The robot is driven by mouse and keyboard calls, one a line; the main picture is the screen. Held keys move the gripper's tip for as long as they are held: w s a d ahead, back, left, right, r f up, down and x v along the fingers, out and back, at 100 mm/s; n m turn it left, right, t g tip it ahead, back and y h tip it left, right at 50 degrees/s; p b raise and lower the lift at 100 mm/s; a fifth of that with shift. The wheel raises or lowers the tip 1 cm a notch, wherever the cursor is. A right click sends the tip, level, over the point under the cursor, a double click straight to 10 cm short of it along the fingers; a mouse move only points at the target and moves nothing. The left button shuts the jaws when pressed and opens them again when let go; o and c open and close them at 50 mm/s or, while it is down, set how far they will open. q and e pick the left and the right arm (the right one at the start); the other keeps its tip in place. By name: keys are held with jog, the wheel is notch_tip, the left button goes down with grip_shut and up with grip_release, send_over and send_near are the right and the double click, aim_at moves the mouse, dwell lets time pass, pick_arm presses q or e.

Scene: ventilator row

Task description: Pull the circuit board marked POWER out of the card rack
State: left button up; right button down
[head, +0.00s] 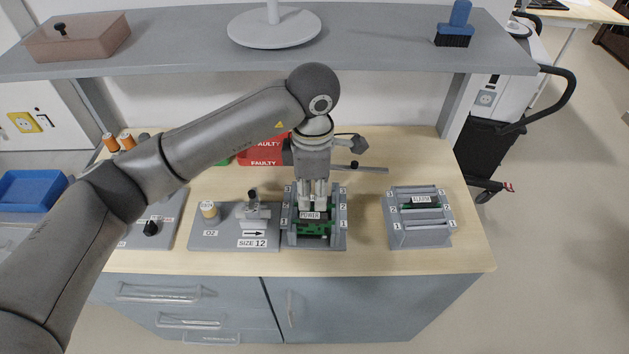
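The card rack (340,238) stands near the bench's front edge, with slot numbers 1 to 3 up its sides. A green circuit board (315,230) with a white POWER label (310,215) on its top edge sits in it, toward the front. My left gripper (313,207) points straight down over the rack, its fingertips at the top edge of the POWER board, just behind the label. The fingers are close together, but whether they are closed on the board is unclear. The gripper hides part of the rack's rear. My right gripper is not in view.
A second rack (422,238) with an ALARM board (421,199) stands to the right. A plate with an O2 fitting and a SIZE 12 label (252,244) adjoins the rack's left. A grey shelf (365,45) overhangs the bench.

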aim_at(313, 215)
pick_arm(q)
notch_tip(313, 215, down, 9)
jog(key=shift+r+p, duration=0.15)
jog(key=shift+p, duration=1.05)
jog(key=shift+c, duration=0.3)
jog(key=c, duration=0.5)
jog(key=shift+o, duration=0.4)
grip_shut()
jog(key=shift+r, duration=0.1)
jog(key=shift+r+p, duration=1.9)
jog(key=shift+r, duration=2.3)
